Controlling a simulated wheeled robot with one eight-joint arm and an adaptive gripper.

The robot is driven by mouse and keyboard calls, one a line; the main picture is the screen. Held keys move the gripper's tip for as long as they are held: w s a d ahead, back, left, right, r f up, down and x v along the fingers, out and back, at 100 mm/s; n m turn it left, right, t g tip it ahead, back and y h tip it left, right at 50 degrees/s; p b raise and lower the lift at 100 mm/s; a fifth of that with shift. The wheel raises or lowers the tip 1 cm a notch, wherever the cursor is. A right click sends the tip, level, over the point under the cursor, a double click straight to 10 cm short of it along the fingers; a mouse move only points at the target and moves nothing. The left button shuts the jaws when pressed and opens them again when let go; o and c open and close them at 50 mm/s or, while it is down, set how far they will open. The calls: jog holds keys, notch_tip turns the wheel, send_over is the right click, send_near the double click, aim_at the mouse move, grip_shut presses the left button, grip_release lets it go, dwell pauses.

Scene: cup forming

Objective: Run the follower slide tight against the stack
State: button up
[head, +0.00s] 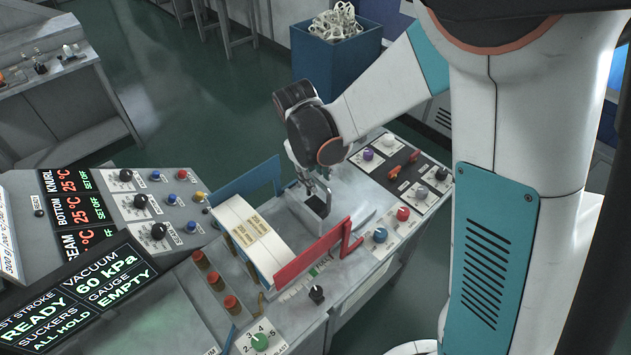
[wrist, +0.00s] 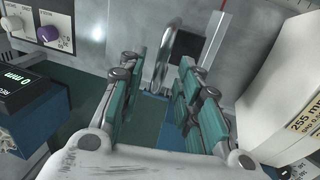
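The stack (head: 250,232) is a pale block of blanks with a label on top, between a blue plate (head: 247,180) and a red plate (head: 310,250). It shows at the right in the wrist view (wrist: 278,105). What looks like the follower slide is a small dark-topped block (head: 316,207) right of the stack, with a visible gap between them. In the wrist view, its dark face (wrist: 187,46) sits beside an upright metal loop (wrist: 163,55). My gripper (head: 316,186) is over this block. Its teal-padded fingers (wrist: 163,72) are apart, with the loop between or just beyond their tips; contact is unclear.
A panel with knobs and switches (head: 404,176) lies right of the channel. Red-capped posts (head: 216,281) stand left of the stack. A display (wrist: 32,90) and a purple knob (wrist: 48,33) show at left in the wrist view. A blue bin (head: 335,60) stands behind.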

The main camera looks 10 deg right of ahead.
jog(key=shift+f, duration=0.3)
jog(key=shift+c, duration=0.5)
grip_shut()
jog(key=s+a+b, duration=0.2)
jog(key=s+a, duration=0.4)
jog(key=a, duration=0.3)
jog(key=shift+o, duration=0.5)
grip_release()
